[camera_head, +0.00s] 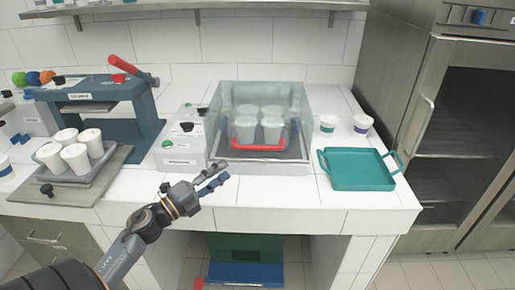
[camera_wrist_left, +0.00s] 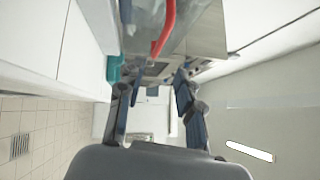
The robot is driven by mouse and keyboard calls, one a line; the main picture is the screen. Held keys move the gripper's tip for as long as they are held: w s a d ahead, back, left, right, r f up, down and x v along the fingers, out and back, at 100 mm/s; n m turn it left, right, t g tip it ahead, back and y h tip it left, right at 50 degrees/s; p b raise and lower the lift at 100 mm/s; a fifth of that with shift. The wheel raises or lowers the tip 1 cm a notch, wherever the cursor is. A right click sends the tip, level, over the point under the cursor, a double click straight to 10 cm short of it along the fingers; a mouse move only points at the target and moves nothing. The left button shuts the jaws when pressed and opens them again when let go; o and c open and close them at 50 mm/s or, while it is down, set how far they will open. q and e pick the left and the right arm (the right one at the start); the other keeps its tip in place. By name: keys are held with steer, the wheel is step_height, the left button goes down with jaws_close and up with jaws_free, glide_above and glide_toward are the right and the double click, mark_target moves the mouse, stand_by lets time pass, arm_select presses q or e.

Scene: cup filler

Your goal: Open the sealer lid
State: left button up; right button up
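The sealer's clear box-shaped lid (camera_head: 224,98) is down over several white cups (camera_head: 245,128) on the counter. A red handle (camera_head: 259,143) runs along its low front edge. The red handle also shows at the top of the left wrist view (camera_wrist_left: 166,28). My right gripper is not in view.
A control box (camera_head: 183,153) with knobs stands left of the lid. A teal tray (camera_head: 358,174) and two small cups (camera_head: 327,123) are to the right. A blue press (camera_head: 120,124) with a red lever and a grey tray (camera_head: 88,172) of cups are at the left.

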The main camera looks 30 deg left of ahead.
mark_target(257, 146)
arm_select(q)
steer(key=p+x, duration=0.3)
steer(key=x, duration=1.1)
steer(key=shift+s+d, duration=0.1)
steer(key=shift+d, duration=0.05)
jaws_close()
